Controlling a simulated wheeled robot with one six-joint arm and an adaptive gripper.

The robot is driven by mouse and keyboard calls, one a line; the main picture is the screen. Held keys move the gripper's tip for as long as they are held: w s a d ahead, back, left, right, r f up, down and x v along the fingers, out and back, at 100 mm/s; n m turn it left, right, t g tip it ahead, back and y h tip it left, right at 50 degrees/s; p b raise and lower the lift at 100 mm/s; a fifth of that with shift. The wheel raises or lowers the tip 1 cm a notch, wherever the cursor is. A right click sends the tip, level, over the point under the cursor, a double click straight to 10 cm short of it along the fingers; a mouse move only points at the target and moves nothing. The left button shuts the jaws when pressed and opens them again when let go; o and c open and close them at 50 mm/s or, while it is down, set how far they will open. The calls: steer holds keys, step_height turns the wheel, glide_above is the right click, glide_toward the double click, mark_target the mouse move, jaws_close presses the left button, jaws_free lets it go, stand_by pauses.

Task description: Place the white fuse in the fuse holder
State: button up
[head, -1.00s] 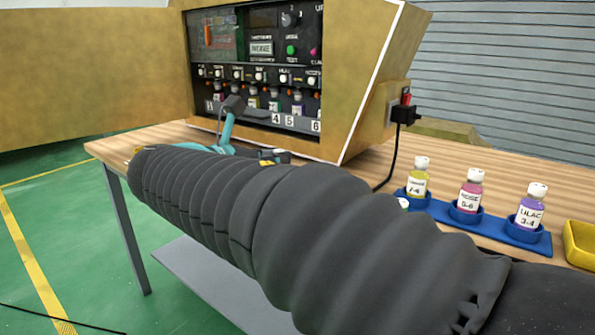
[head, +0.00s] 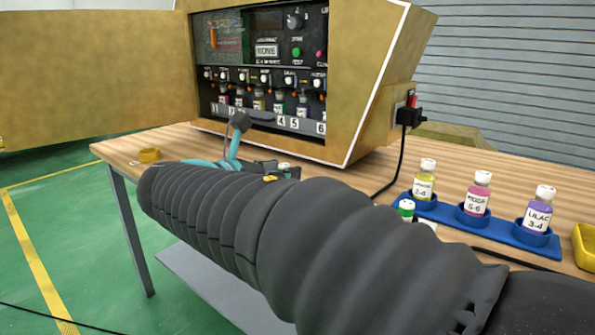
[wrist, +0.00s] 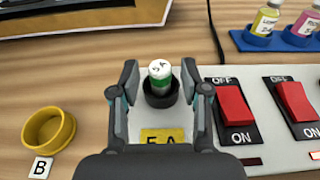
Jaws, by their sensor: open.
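The white fuse (wrist: 159,72) has a green band and dark marking on its top. It stands upright in a black round fuse holder (wrist: 160,97) on a light panel (wrist: 240,82), with a yellow "5A" label in front. My gripper (wrist: 160,78) is open, with one finger on each side of the fuse and visible gaps between. The depth of the fuse in the holder cannot be judged. In the head view, my arm hides most of the panel and gripper area.
Red switches (wrist: 233,105) stand right of the holder. A yellow cup (wrist: 48,130) with a "B" card is at left. Perfume bottles (head: 475,192) stand in a blue rack (head: 507,233). A small green-and-white item (head: 406,208) sits beside my arm. The vending machine (head: 385,85) stands behind.

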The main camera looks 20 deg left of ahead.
steer(key=p+v, duration=0.1)
steer(key=v, duration=1.1)
steer(key=shift+p, duration=0.35)
